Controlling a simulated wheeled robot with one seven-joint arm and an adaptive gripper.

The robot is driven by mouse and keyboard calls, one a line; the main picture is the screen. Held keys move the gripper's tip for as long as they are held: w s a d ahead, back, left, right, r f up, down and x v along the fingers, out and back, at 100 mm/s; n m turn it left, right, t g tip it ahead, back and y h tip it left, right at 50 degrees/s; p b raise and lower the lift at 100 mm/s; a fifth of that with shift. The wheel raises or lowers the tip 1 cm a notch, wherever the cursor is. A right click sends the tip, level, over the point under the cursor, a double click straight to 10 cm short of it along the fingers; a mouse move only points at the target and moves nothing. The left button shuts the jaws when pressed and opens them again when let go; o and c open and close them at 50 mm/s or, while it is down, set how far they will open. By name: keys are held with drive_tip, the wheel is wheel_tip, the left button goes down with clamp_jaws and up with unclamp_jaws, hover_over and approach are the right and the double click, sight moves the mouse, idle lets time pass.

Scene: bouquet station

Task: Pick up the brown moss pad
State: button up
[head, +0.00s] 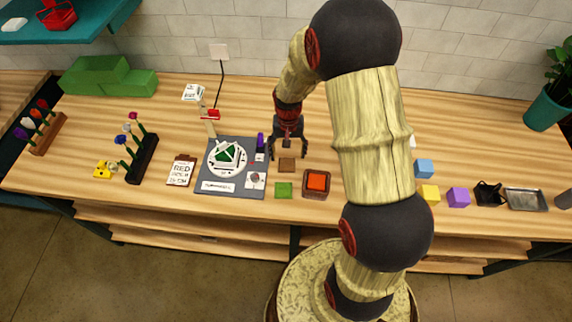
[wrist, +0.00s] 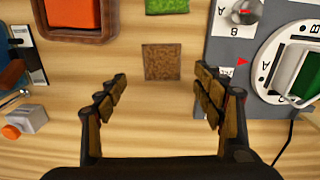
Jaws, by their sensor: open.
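The brown moss pad (head: 287,165) is a small flat square lying on the wooden table, right of the grey board. In the wrist view the brown moss pad (wrist: 162,62) lies flat, centred ahead of the fingertips and apart from them. My gripper (head: 288,150) is just behind the pad in the head view, pointing down. In the wrist view my gripper (wrist: 162,85) has its two fingers wide apart with nothing between them.
A green pad (head: 284,190) lies in front of the brown one. A wooden tray (head: 305,188) holding an orange-red block (head: 318,181) stands to its right. The grey board (head: 210,191) with a white round dial (head: 240,172) is at left. Bare table surrounds the pad.

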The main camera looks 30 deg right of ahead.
sight(287, 163)
drive_tip(key=f, duration=0.5)
drive_tip(key=shift+a, duration=0.25)
drive_tip(key=shift+r, duration=0.1)
drive_tip(key=shift+c, duration=0.4)
drive_tip(key=c, duration=0.8)
